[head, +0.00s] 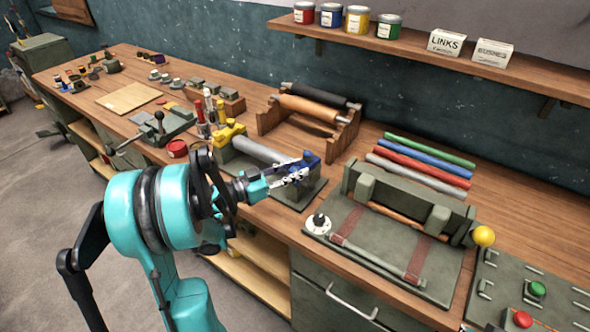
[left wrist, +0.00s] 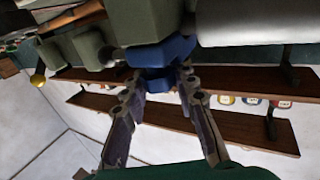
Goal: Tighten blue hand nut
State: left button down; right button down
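The blue hand nut (left wrist: 156,80) sits under a blue block (left wrist: 162,50) in the left wrist view. In the head view the blue block (head: 312,157) stands at the right end of a grey cylinder (head: 262,153), on a dark green base plate. My left gripper (head: 290,177) reaches this blue end from the front left. In the left wrist view its two fingers (left wrist: 160,77) lie on either side of the nut, with their tips against it. In the head view the fingers partly hide the nut. My right gripper is not in view.
A yellow clamp (head: 230,131) stands at the cylinder's left end. A wooden roller rack (head: 268,122) is behind. Coloured rods (head: 430,160) and a green strap fixture (head: 360,240) lie to the right. A shelf (head: 520,75) hangs above.

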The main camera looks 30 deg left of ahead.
aim_at(295, 169)
pick_arm(q)
jog(key=shift+m+g+h, duration=0.3)
jog(key=shift+m+h, duration=0.1)
jog(key=shift+h, duration=0.2)
jog(key=m+g+h, duration=0.2)
jog(key=g+h, duration=0.1)
jog(key=shift+m, duration=0.4)
jog(key=shift+m+g+h, duration=1.8)
jog(key=shift+m+g, duration=0.3)
jog(key=shift+g, duration=0.7)
jog(key=c, duration=1.2)
grip_release()
jog(key=shift+o, duration=0.2)
jog(key=shift+r, duration=0.1)
notch_tip(295, 169, up, 10)
jog(key=shift+f, duration=0.1)
